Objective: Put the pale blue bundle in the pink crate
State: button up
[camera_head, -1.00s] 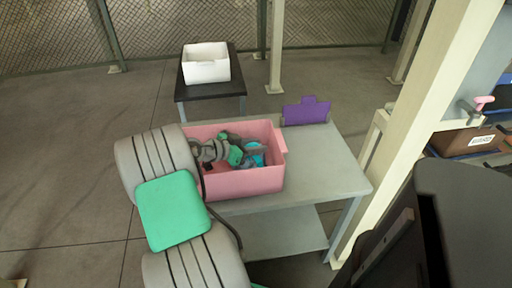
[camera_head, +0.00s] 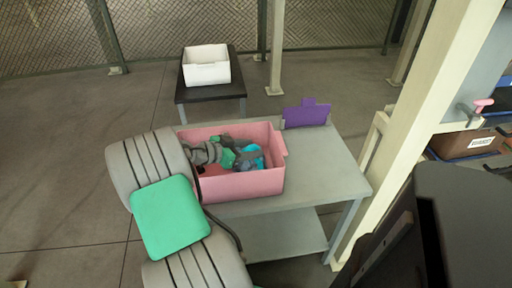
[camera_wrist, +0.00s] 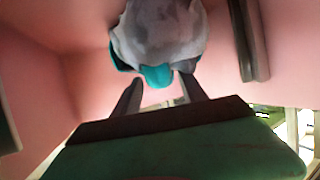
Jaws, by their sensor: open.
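The pink crate (camera_head: 245,184) stands on the grey table, its near wall and right side in clear view. My gripper (camera_wrist: 160,84) is down inside the crate, with its two dark fingers apart. A pale grey-blue bundle with bright teal parts (camera_wrist: 160,35) is just beyond the fingertips in the wrist view, inside the pink walls. In the head view the bundle (camera_head: 258,157) shows as blue and teal patches beside my gripper (camera_head: 242,159). The crate wall and my wrist hide its lower part. I cannot tell whether the fingers touch it.
A purple clipboard-like panel (camera_head: 306,113) stands at the table's back edge. The grey table (camera_head: 325,175) is bare right of the crate. A white bin (camera_head: 206,68) sits on a dark stand behind. A cream post (camera_head: 415,100) rises on the right.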

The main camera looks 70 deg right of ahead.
jog(key=v, duration=0.4)
jog(key=shift+w+a+r, duration=0.15)
jog(key=shift+w+a, duration=0.05)
jog(key=shift+a, duration=0.1)
